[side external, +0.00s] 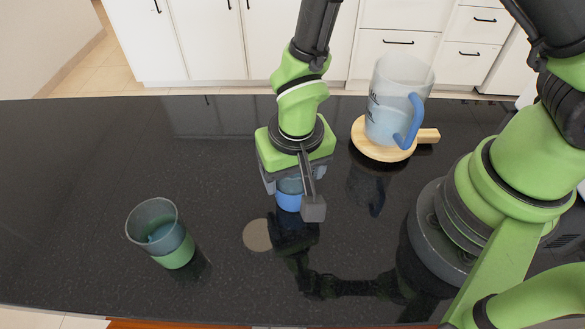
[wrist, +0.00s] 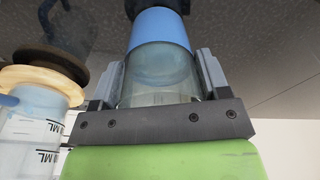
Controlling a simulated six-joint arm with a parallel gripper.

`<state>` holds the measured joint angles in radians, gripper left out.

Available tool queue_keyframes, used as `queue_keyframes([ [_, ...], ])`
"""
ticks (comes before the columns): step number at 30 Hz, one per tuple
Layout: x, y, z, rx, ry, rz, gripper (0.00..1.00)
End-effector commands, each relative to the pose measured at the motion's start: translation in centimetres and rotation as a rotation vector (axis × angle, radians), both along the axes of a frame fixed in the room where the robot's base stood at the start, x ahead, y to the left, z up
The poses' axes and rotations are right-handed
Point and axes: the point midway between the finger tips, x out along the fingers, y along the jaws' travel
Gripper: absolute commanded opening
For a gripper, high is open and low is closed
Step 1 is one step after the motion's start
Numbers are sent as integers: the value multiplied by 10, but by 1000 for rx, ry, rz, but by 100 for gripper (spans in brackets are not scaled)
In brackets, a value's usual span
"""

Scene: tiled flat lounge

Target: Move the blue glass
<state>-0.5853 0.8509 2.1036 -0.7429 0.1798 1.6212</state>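The blue glass, a clear tumbler with a blue band around its base (side external: 289,200), stands upright below my gripper (side external: 291,195). In the wrist view the blue glass (wrist: 161,33) lies between my gripper's two fingers (wrist: 160,78), one on each side, very close to its wall. I cannot tell whether the fingers press on it or leave a thin gap. Its base is at or very near the dark counter. In the side view the gripper body hides its upper part.
A green-banded glass (side external: 174,253) stands on the counter (side external: 90,180) at the left. A pale round disc (side external: 257,235) lies near my gripper. A measuring jug with a blue handle (side external: 393,92) stands on a round wooden board (side external: 428,135) behind right. The counter's left side is mostly free.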

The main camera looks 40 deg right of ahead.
Motion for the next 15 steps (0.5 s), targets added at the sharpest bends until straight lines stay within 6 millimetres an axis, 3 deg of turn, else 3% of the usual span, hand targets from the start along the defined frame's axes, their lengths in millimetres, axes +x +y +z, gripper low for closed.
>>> queue_keyframes([
  [8, -6, 6, 0, 0, 0, 4, 36],
  [15, -25, 24, 0, 0, 0, 7, 36],
])
